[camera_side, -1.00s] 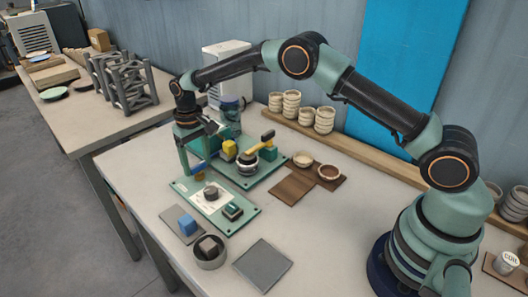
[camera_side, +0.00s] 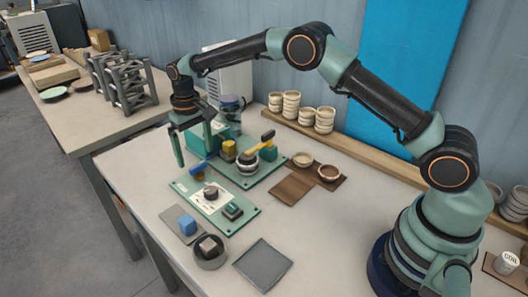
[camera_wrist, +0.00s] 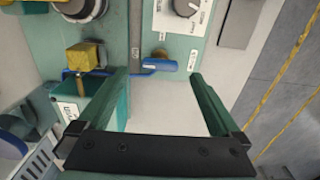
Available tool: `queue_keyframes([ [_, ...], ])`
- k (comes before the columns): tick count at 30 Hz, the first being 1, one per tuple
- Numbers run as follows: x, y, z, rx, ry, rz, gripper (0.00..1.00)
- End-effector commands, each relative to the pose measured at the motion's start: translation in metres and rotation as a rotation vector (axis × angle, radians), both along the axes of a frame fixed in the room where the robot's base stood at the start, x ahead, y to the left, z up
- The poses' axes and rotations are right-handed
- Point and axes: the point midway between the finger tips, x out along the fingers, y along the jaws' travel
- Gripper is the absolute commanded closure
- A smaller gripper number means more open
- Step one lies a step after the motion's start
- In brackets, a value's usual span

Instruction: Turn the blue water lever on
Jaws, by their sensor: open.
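The blue lever (camera_side: 198,167) sits at the edge of the green board near the back-left of the bench. In the wrist view its rounded blue handle (camera_wrist: 160,66) lies across the end of a grey bar, between my two fingertips in the picture. My gripper (camera_side: 193,155) has its green fingers spread above and around the lever area, pointing down. It also shows in the wrist view (camera_wrist: 158,77), open, with nothing held. A gap shows between each fingertip and the handle; how high the tips are above it I cannot tell.
A yellow block (camera_side: 229,146) and a green box (camera_wrist: 103,92) stand close to my fingers. A grey knob (camera_side: 211,192) is on a white panel in front. A blue block (camera_side: 187,225) lies on a grey mat. Stacked bowls (camera_side: 291,104) stand behind.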

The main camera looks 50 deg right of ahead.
Motion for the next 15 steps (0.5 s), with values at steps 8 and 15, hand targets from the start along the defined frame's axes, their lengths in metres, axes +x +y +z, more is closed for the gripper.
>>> queue_keyframes([
  [8, 0.001, 0.000, 0.058, 0.001, -0.005, 0.001, 0.00],
  [15, 0.000, 0.000, 0.082, 0.000, -0.001, 0.001, 0.00],
])
